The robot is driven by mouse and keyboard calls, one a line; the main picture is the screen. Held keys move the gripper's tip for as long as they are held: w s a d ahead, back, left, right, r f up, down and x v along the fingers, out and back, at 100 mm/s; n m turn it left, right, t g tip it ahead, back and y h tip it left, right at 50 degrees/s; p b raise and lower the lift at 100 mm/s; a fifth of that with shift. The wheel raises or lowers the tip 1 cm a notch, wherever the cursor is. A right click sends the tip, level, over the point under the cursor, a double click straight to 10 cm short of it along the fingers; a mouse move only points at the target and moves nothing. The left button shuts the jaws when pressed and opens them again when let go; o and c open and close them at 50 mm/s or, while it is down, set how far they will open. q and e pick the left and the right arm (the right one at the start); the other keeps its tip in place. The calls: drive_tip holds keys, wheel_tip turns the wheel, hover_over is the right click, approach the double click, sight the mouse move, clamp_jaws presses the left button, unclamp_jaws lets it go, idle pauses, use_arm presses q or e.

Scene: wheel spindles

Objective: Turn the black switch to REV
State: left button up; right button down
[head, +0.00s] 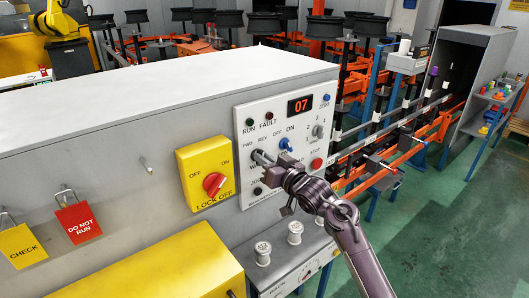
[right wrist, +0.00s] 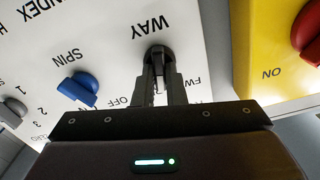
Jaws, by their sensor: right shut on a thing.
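The black switch (right wrist: 158,53) sits on the white control panel (right wrist: 112,32) beside the word WAY. My right gripper (head: 262,158) reaches the panel from the lower right in the head view. In the right wrist view its two fingers (right wrist: 159,76) are shut on the black switch, one on each side. OFF shows left of the fingers and part of FWD to the right. REV is hidden behind the fingers there, but the head view shows it above the switch. The switch's pointing direction is hidden. My left gripper is not in view.
A blue SPIN switch (head: 286,145) and a grey numbered knob (head: 318,131) are close by on the panel. A red STOP button (head: 317,163) is to the right. The yellow lock-off box (head: 204,172) with a red knob stands to the left. Spools (head: 263,254) stand below.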

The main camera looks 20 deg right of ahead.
drive_tip(key=shift+m+p, duration=0.75)
drive_tip(key=shift+m, duration=0.45)
drive_tip(key=c, duration=1.5)
unclamp_jaws()
drive_tip(key=b+v, duration=0.2)
drive_tip(key=v, duration=0.5)
drive_tip(key=shift+s+d+b, duration=0.2)
drive_tip(key=shift+s+b, duration=0.15)
